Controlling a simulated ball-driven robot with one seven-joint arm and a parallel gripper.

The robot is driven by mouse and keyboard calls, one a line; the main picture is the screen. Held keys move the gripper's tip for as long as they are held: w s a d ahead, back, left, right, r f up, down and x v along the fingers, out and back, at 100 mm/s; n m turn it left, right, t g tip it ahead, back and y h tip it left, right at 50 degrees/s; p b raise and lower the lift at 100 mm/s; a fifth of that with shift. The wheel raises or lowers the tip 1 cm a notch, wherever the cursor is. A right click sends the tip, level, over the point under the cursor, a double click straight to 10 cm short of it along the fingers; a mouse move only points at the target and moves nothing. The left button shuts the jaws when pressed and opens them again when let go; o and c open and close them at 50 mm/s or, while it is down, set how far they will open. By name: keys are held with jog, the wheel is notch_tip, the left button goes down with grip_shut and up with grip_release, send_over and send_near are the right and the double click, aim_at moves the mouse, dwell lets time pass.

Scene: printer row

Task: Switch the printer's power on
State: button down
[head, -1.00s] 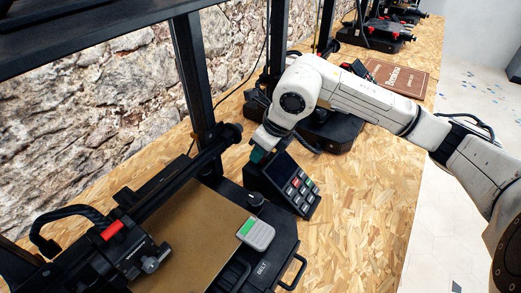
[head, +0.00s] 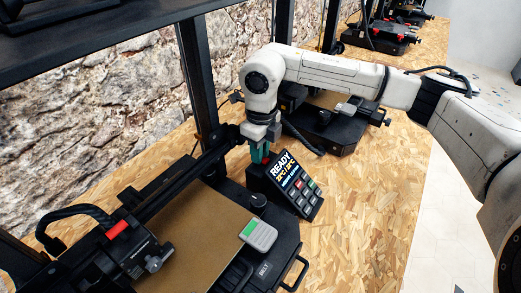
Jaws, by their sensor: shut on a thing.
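The printer's control box (head: 254,183) stands on the wooden bench beside the near printer (head: 191,212). Its tilted screen (head: 288,177) is lit and reads READY, with smaller lines of text below. A keypad (head: 301,197) with grey, red and green keys sits under the screen. My gripper (head: 260,157) points down at the upper back edge of the control box, its teal fingers closed. A small red part, seemingly the power switch (head: 266,160), shows at the fingertips, mostly hidden by them.
A second printer (head: 322,132) stands behind my gripper, with others farther back. A black frame post (head: 198,80) rises left of my gripper. The bench's right side is clear.

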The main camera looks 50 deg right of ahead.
jog(key=c, duration=1)
grip_release()
notch_tip(320, 180, up, 11)
jog(key=shift+s+f, duration=0.1)
jog(key=shift+s, duration=0.05)
